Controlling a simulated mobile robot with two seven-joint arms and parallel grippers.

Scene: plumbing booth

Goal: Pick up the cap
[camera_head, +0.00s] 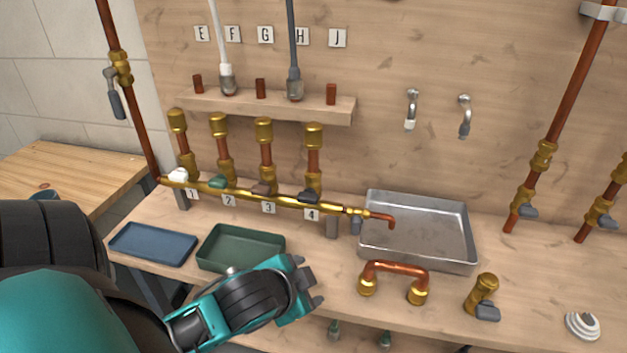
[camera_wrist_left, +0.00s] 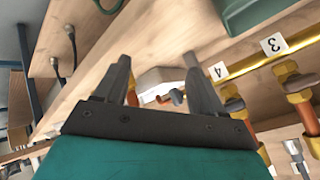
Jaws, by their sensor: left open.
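No separate loose cap can be made out for certain. Brass end fittings top the short copper risers on the manifold, such as the leftmost brass fitting (camera_head: 177,121) and the rightmost brass fitting (camera_head: 314,135); I cannot tell if any is the cap. My left gripper (camera_head: 307,283) is over the bench front, right of the green tray (camera_head: 241,249) and left of the copper U-piece (camera_head: 396,268). In the left wrist view my left gripper (camera_wrist_left: 163,78) has its fingers spread with nothing gripped between them. My right gripper is not in view.
The brass manifold (camera_head: 268,203) with numbered valves runs behind the trays. A blue tray (camera_head: 152,244) is at left, a metal tray (camera_head: 418,229) at right. A brass valve (camera_head: 483,292) and a white ringed disc (camera_head: 582,325) are farther right. A shelf (camera_head: 268,107) is on the wall.

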